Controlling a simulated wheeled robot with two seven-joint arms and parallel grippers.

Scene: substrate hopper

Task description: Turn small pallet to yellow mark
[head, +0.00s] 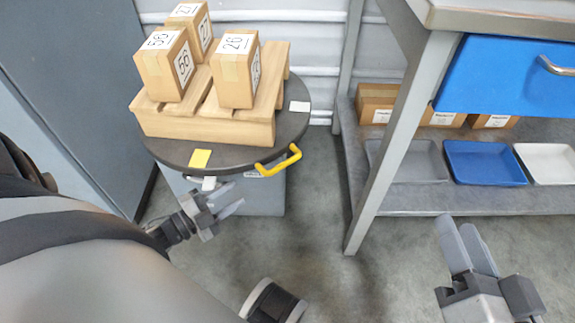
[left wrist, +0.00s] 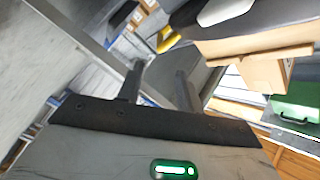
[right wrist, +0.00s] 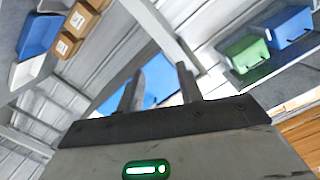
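The small wooden pallet (head: 205,128) lies on a dark round turntable (head: 292,132) and carries three cartons: one at left (head: 165,65), one at the back (head: 191,22) and one at right (head: 235,70). A yellow square mark (head: 199,158) is on the turntable's front edge, and a white mark (head: 300,106) is on its right edge. A yellow handle (head: 280,163) sticks out at the front right. My left gripper (head: 229,199) is open and empty, below and left of the handle, apart from it. My right gripper (head: 466,240) is open and empty, over the floor at right.
A workbench with a blue drawer (head: 510,80) stands at right, its leg (head: 390,150) between my right gripper and the turntable. Its lower shelf holds cartons and a grey, a blue (head: 484,163) and a white tray. A grey cabinet (head: 75,80) stands at left. Floor before the turntable is clear.

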